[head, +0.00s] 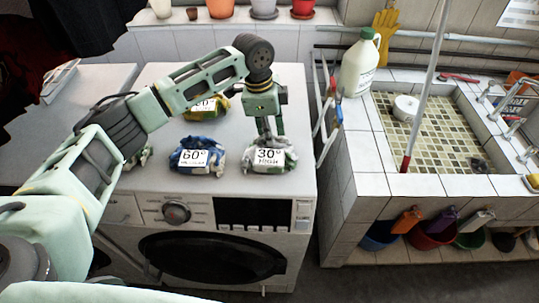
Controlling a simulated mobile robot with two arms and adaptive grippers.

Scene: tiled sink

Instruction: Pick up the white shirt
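My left gripper (273,135) reaches down from above at the rear edge of a small whitish-grey and green cloth bundle (287,163). The bundle lies on top of the washing machine near its front right and bears a white "30°" card. The two fingers look apart, with a gap between them. I cannot tell whether they touch the cloth. No separate white shirt stands out; this bundle is the palest cloth in view. My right gripper is not in view.
A blue and white bundle with a "60°" card (187,160) lies to the left, and a yellowish bundle (207,114) behind it. A white jug (359,66) stands on the tiled sink's edge (376,146) to the right. Flower pots (263,8) stand on the back ledge.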

